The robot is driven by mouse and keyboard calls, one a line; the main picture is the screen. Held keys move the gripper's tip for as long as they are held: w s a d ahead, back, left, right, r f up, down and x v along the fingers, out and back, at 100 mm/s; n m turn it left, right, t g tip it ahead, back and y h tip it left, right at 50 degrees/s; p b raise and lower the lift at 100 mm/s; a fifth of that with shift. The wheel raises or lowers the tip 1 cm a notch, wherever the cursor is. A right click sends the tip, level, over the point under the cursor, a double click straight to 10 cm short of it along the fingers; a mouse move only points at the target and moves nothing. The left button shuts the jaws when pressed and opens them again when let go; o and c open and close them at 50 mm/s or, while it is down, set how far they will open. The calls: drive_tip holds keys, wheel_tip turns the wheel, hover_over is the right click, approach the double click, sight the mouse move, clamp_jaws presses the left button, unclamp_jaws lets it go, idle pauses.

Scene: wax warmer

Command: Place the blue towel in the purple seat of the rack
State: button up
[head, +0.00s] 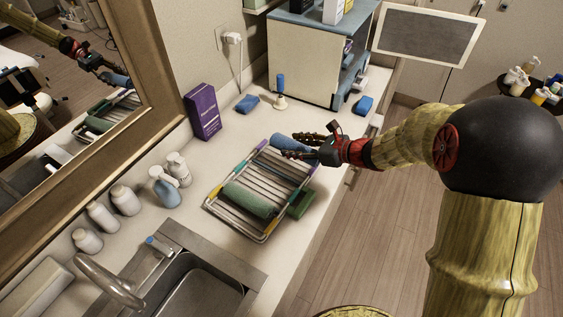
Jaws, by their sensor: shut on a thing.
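My gripper (303,145) is shut on the blue towel (283,142), a roll held at the rack's far end. The gripper's fingers partly cover the towel. The wire rack (236,229) lies on the counter with several cross bars and coloured sections along its rails. A purple section (263,145) shows on the left rail near the far end, close to the blue towel. A green rolled towel (247,199) lies across the nearer part of the rack. I cannot tell whether the blue towel touches the rack.
A purple box (203,112) stands behind the rack, by the mirror. A blue block (247,104), a blue-handled tool (281,91) and a white cabinet (303,64) are beyond it. Several bottles (125,199) and a sink (205,285) are nearer. A green block (300,204) sits right of the rack.

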drive_tip(key=w+a+f, duration=0.1)
drive_tip(key=f, duration=0.1)
drive_tip(key=w+a+f+b, duration=0.1)
drive_tip(key=w+a+f, duration=0.1)
drive_tip(key=f, duration=0.1)
drive_tip(key=shift+a+f+b, duration=0.3)
drive_tip(key=shift+a+b, duration=0.05)
drive_tip(key=shift+b, duration=0.05)
drive_tip(key=shift+w+a+f+b, duration=0.1)
drive_tip(key=shift+f+b, duration=0.3)
drive_tip(key=shift+f, duration=0.45)
drive_tip(key=shift+w+a+f+b, duration=0.1)
drive_tip(key=shift+f+b, duration=0.25)
drive_tip(key=shift+f, duration=0.5)
drive_tip(key=shift+f, duration=0.2)
drive_tip(key=o, duration=1.2)
drive_tip(key=shift+r, duration=0.1)
